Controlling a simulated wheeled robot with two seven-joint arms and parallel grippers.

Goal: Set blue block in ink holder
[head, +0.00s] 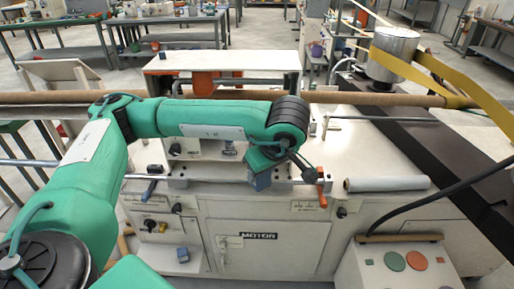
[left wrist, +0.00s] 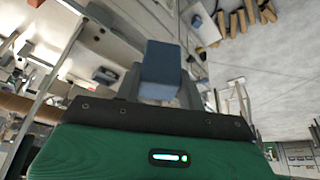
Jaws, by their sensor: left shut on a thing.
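My left gripper (head: 262,172) hangs in front of the upper part of the white machine, near its middle. It is shut on a blue block (head: 261,182), which shows just under the gripper. In the left wrist view the blue block (left wrist: 161,66) sits between the fingers and sticks out beyond them. The block is in the air, apart from the machine front as far as I can see. I cannot tell for certain which part is the ink holder. My right gripper is not in view.
The white machine (head: 260,215) carries an orange-handled lever (head: 321,187) just right of the gripper. A small blue-grey piece (head: 183,254) sits on a low ledge at left. A pale roll (head: 387,184) lies at right. A control box (head: 400,265) stands front right.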

